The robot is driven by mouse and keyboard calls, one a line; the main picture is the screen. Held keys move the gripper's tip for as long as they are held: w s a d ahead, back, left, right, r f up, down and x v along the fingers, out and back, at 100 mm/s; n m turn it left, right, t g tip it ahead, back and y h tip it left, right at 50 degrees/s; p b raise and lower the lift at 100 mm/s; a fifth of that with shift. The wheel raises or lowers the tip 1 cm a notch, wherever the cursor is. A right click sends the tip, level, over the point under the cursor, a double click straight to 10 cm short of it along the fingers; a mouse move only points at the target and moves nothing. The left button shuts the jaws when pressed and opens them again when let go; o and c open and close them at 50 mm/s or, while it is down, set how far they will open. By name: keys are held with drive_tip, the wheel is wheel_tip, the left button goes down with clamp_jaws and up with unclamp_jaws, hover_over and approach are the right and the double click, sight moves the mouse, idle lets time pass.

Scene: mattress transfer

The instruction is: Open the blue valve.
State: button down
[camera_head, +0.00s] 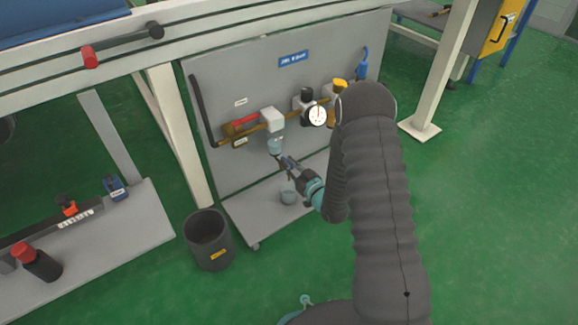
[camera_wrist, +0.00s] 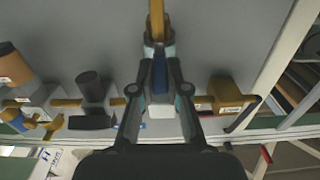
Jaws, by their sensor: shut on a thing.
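The panel's pipe line also carries a red-handled valve (camera_head: 243,121), a round gauge (camera_head: 317,116) and a yellow handle (camera_head: 340,84). A blue item (camera_head: 363,62) hangs at upper right. A small cup (camera_head: 288,192) stands on the shelf below. A dark bin (camera_head: 208,240) stands left.

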drive_tip(key=shift+w+r, duration=0.1)
drive_tip(key=c, duration=1.4)
unclamp_jaws()
drive_tip(key=shift+c, duration=0.2)
drive_tip(key=v, duration=1.2)
drive_tip(key=shift+a, duration=0.1)
